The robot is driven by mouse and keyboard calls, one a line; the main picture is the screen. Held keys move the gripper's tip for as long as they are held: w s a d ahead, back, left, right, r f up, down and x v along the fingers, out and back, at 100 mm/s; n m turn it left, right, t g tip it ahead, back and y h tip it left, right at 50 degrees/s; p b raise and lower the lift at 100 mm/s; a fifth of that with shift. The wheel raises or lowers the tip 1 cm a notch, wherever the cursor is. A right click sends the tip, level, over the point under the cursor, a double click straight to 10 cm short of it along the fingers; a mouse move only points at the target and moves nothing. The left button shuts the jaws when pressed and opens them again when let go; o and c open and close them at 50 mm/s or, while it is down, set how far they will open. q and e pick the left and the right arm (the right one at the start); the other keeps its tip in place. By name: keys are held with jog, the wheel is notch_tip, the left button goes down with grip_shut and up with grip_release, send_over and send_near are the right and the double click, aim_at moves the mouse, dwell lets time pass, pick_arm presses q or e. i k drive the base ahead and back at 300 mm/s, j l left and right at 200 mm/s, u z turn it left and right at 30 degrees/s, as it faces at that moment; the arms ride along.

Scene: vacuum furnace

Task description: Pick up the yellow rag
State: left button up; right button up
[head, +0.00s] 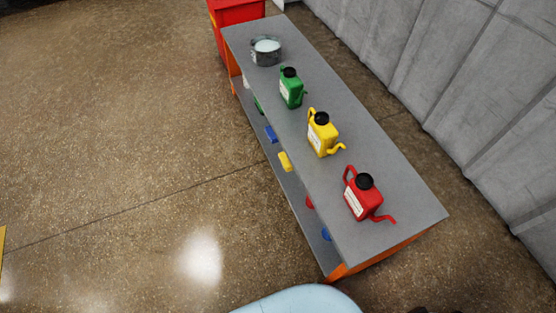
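A small yellow item (285,161), which looks like the yellow rag, lies on the lower shelf (295,193) of a long grey bench (385,170). It sits near the shelf's open left side, below the tabletop; its far part may be hidden under the top. Its shape is too small to tell for sure. Neither of my grippers can be made out in the head view.
On the benchtop stand a metal pot (266,51) and green (291,89), yellow (322,134) and red (363,197) cans. Blue (271,134) and red (309,202) items share the shelf. A concrete wall (460,75) runs right. Floor left is clear.

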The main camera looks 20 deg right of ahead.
aim_at(286, 162)
jog(key=i+j+u, duration=0.1)
jog(key=i+j, duration=0.25)
jog(key=j, duration=0.2)
jog(key=i+j+u, duration=0.1)
jog(key=i+j, duration=0.25)
jog(key=j, duration=0.15)
jog(key=i+z, duration=0.2)
jog(key=i, duration=0.2)
jog(key=i+j+z, duration=0.2)
jog(key=i, duration=0.2)
jog(key=i+j+z, duration=0.2)
jog(key=i, duration=0.15)
